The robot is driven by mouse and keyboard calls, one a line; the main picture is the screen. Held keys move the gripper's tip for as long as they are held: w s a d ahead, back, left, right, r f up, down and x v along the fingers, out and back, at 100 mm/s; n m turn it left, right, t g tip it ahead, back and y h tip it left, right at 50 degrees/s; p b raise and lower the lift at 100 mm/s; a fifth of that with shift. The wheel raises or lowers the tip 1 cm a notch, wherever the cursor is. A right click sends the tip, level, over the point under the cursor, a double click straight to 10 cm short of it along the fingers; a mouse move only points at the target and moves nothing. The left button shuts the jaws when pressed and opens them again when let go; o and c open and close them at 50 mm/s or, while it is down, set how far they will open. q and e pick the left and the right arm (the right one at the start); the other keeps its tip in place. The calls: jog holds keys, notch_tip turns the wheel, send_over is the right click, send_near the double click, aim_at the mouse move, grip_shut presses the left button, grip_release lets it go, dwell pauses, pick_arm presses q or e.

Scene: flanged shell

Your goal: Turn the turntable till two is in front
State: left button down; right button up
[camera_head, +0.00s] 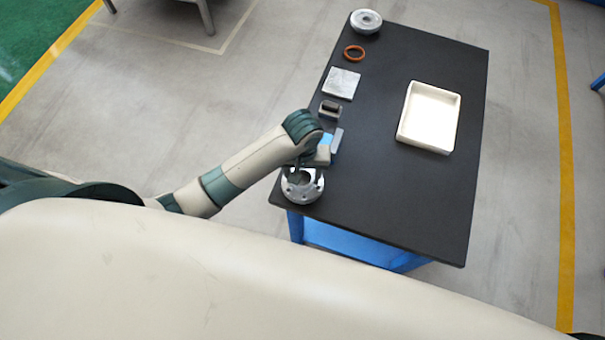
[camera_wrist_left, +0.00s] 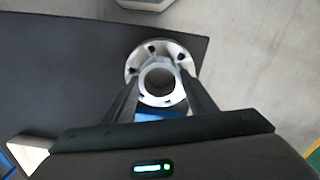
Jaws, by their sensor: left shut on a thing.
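A grey metal flanged shell (camera_head: 303,188) with holes around its rim is at the table's near left edge. In the left wrist view the shell (camera_wrist_left: 166,50) shows its round flange and open bore between my fingers. My left gripper (camera_head: 308,168) is shut on the shell, a finger on each side; its fingers also show in the left wrist view (camera_wrist_left: 162,98). I cannot tell whether the shell touches the table. No turntable can be made out for certain, and no number can be read. My right gripper is not in view.
A black-topped table (camera_head: 400,205) carries a cream tray (camera_head: 402,132) at right. Along its left side are a round metal disc (camera_head: 366,20), an orange ring (camera_head: 354,53), a grey square plate (camera_head: 341,84) and a small dark block (camera_head: 330,109). The table's near right part is clear.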

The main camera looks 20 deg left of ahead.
pick_arm(q)
jog(key=n, duration=0.6)
jog(key=shift+s+d+f+n, duration=0.2)
jog(key=shift+s+f+n, duration=0.1)
jog(key=c, duration=0.7)
grip_release()
jog(key=shift+w+a+r, duration=0.1)
jog(key=shift+w, duration=0.2)
jog(key=shift+r, duration=0.2)
